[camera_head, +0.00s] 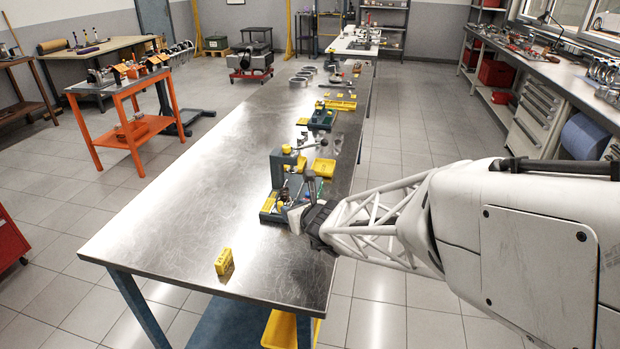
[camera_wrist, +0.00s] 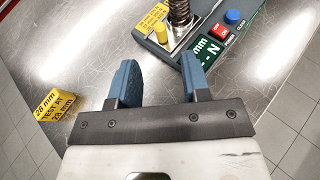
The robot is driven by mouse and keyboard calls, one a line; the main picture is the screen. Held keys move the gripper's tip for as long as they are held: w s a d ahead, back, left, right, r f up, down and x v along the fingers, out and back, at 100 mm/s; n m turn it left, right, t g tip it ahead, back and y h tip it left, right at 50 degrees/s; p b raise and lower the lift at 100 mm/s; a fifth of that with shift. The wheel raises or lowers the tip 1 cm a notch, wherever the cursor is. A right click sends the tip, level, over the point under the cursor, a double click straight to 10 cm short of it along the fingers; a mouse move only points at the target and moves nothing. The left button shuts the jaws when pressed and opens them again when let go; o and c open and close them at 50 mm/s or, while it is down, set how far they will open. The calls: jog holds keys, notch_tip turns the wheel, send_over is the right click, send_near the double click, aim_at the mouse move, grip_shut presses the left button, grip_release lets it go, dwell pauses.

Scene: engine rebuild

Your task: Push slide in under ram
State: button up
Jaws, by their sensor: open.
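A grey bench tester (camera_head: 277,172) with a yellow-capped upright stands on the steel bench. In the wrist view its base (camera_wrist: 160,52) carries a bright metal plate, which looks like the slide (camera_wrist: 186,42). A coil spring (camera_wrist: 180,12) stands upright on that plate, with a yellow knob (camera_wrist: 159,33) beside it. The ram is out of the wrist view and I cannot make it out clearly in the head view.
A green display panel (camera_wrist: 208,50) with red and blue buttons is on the tester's right. A yellow "TEST AT 28 mm" block (camera_head: 224,262) stands on the bench (camera_head: 165,215) near its front. A yellow tray (camera_head: 324,168) lies beyond the tester. The bench left of it is clear.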

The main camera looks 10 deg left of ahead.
aim_at(281, 204)
jog(key=shift+x, duration=3.85)
jog(key=shift+r, duration=0.1)
grip_shut()
